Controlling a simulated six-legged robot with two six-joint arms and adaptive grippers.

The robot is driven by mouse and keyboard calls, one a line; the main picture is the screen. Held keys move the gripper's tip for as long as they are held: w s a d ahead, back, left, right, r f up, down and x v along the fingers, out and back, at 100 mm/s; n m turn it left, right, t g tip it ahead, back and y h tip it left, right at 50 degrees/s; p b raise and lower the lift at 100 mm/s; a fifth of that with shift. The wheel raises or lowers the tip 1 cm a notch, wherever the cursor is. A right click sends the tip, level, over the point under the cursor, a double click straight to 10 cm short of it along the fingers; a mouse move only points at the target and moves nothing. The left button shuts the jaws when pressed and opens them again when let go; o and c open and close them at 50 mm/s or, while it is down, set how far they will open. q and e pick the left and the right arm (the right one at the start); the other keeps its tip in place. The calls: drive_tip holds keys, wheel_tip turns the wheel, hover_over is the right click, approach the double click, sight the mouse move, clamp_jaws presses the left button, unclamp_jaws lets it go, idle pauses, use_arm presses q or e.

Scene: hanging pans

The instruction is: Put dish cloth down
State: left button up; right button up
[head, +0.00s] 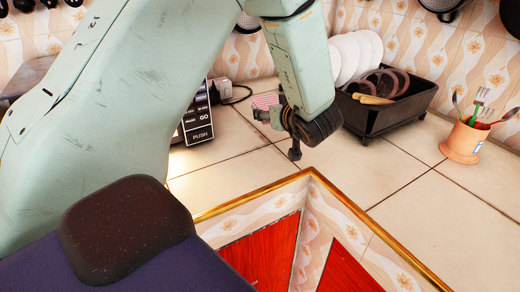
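A small patch of pink-and-white patterned cloth (264,101), likely the dish cloth, shows just left of my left wrist, at the back of the tiled counter (225,150). Most of it is hidden or too small to make out. My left arm comes in from the left, and its dark wrist hangs over the counter near the inner corner. My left gripper (280,125) is mostly hidden by the wrist, so I cannot tell whether it holds the cloth or is only in front of it. My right gripper is not in view.
A black dish rack (378,117) with white plates (352,55) stands behind right of the wrist. A terracotta pot (463,142) of utensils is at far right. A black appliance (197,118) stands left. The right counter's front is clear; red cabinet doors (265,255) lie below its gold edge.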

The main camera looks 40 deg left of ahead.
use_arm(q)
drive_tip(key=shift+s+d+r+n+g+y, duration=0.1)
drive_tip(key=shift+s+r+n+g+y, duration=0.15)
drive_tip(key=shift+s+n+g, duration=0.4)
drive_tip(key=shift+s+d+r+n+g+y, duration=0.1)
drive_tip(key=shift+s+n+g+y, duration=0.15)
drive_tip(key=shift+s+n+g, duration=0.35)
drive_tip(key=b, duration=0.2)
hover_over(266, 155)
wheel_tip(266, 155, down, 6)
drive_tip(key=shift+f, duration=0.25)
drive_tip(key=f, duration=0.1)
drive_tip(key=f+b, duration=0.1)
drive_tip(key=f, duration=0.1)
drive_tip(key=shift+s+f, duration=0.2)
drive_tip(key=shift+f, duration=0.05)
drive_tip(key=shift+w+f, duration=0.1)
drive_tip(key=shift+w, duration=0.05)
drive_tip(key=shift+f, duration=0.1)
drive_tip(key=o, duration=1)
